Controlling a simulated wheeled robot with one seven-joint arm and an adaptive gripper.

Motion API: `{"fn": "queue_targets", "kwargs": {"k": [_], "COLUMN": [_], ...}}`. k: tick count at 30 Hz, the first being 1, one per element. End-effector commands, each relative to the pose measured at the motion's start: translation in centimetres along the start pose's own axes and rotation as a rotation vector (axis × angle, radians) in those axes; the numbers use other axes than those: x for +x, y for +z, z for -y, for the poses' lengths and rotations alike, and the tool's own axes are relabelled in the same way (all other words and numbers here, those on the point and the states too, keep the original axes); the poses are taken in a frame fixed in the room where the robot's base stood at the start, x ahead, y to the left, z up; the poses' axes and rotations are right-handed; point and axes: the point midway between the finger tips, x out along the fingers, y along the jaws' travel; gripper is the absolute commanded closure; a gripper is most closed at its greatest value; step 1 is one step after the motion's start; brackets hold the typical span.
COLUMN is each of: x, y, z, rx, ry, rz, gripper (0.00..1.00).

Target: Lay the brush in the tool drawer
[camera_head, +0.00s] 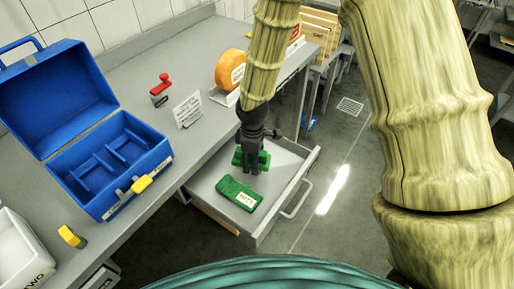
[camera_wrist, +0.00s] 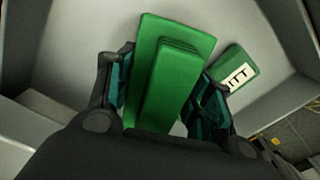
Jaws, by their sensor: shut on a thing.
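My gripper (camera_head: 251,155) reaches down into the open tool drawer (camera_head: 207,189). It is shut on the green brush (camera_head: 263,160), which is inside the drawer's outline near its back half. In the wrist view the brush (camera_wrist: 165,90) shows as a flat green base with a raised green grip between the two fingers of my gripper (camera_wrist: 166,98). I cannot tell whether its underside touches the drawer floor.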

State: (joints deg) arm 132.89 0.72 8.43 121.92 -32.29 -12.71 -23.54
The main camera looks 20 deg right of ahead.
Motion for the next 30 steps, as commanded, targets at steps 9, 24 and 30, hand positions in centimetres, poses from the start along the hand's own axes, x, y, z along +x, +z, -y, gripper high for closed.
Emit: {"fn": "queue_targets", "kwargs": {"k": [9,24,30], "x": [0.4,2.2,4.0], "y": [0.1,0.1,0.0], "z": [-6.2,-8.3,-8.3], "rx": [0.001,-0.003,-0.003], "ry": [-0.001,-0.001,0.0], "rz": [0.0,0.002,0.001], "gripper": [0.75,0.75,0.75]}}
